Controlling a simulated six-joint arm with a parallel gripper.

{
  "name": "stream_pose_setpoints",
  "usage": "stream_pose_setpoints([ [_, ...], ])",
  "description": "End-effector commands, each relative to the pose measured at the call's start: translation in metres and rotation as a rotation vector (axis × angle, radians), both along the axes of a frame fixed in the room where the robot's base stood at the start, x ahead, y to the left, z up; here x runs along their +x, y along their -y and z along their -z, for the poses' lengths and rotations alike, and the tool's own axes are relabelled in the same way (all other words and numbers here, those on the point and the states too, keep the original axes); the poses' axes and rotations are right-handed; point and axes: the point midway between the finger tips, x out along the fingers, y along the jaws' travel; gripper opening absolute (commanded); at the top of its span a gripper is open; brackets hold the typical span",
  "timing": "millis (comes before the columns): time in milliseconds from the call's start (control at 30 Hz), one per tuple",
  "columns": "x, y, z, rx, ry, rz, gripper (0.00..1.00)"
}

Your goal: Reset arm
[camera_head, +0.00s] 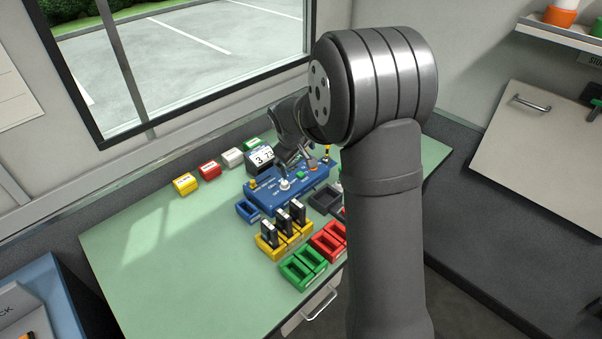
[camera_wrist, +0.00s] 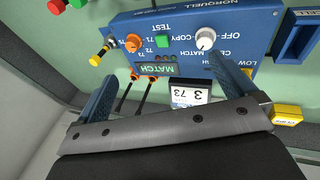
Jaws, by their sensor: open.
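My gripper (camera_wrist: 165,98) is open, with its two blue fingers spread apart in the wrist view. No held object shows between them. It faces a blue tester panel (camera_wrist: 225,38) with a white knob (camera_wrist: 205,39), a green button and orange parts. A small display (camera_wrist: 184,91) reading "3 73" and a green-lit "MATCH" window (camera_wrist: 155,70) show between the fingers. In the head view my arm reaches over the blue tester (camera_head: 290,190), and my gripper's tips are partly hidden by the arm and hard to make out.
Yellow (camera_head: 186,183), red (camera_head: 209,170), white and green blocks line the window side. A yellow holder (camera_head: 283,243) with several black modules stands in front of the tester, near green (camera_head: 303,268) and red (camera_head: 329,241) empty trays. The green tabletop (camera_head: 165,265) is clear at left.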

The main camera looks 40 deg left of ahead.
Motion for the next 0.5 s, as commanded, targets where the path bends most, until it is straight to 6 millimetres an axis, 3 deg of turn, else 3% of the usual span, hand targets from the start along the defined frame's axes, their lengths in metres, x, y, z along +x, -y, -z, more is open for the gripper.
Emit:
stream_pose_setpoints([
  [500, -0.029, 0.016, -0.079, 0.002, 0.001, -0.001, 1.0],
])
